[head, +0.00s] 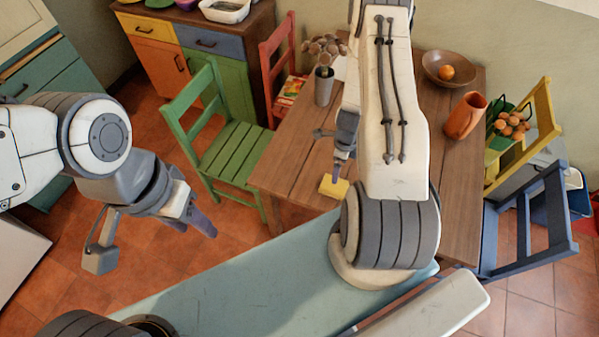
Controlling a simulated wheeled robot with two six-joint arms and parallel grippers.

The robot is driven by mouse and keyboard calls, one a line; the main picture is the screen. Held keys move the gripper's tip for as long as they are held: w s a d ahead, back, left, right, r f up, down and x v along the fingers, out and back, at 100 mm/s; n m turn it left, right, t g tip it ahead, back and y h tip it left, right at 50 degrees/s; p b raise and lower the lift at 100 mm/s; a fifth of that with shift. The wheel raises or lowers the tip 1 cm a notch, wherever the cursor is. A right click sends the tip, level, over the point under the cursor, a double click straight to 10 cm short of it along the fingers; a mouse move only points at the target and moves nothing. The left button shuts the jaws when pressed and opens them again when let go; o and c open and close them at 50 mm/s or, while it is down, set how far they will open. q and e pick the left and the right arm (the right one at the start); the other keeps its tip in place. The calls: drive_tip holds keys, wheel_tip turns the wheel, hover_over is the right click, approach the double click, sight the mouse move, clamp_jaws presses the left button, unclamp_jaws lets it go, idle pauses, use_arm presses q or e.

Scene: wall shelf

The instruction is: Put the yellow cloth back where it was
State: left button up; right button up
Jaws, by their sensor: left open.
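A small yellow folded piece, which looks like the yellow cloth (334,188), is at the near part of the wooden table, partly hidden by my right arm. My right gripper (337,172) points down right over it, its tip overlapping the cloth's far edge in the picture. I cannot tell whether it grips the cloth, or whether the cloth rests on the table. My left gripper (195,222) is open and empty, left of the table, above the tiled floor and away from the cloth.
The wooden table (290,165) bears a flower vase (324,88), a brown bowl (440,72) with an orange, and an orange-brown jug (465,115). Green (232,150), red (272,62), yellow (545,110) and blue (525,215) chairs surround it. A coloured cabinet (160,50) stands behind.

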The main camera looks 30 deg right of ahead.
drive_tip(key=w+a+r+n+y, duration=0.1)
drive_tip(key=w+a+r+n, duration=0.1)
drive_tip(key=a+r+n, duration=0.65)
drive_tip(key=w+a+r+n, duration=0.3)
drive_tip(key=a+r+n, duration=0.3)
drive_tip(key=a+r, duration=0.5)
drive_tip(key=s+a+r+n, duration=1)
drive_tip(key=n, duration=0.1)
drive_tip(key=s+a+r+n, duration=0.1)
drive_tip(key=s+r+n, duration=0.4)
drive_tip(key=s+n, duration=0.5)
drive_tip(key=shift+s+a+r, duration=0.15)
drive_tip(key=shift+s+a, duration=0.1)
drive_tip(key=shift+s, duration=0.25)
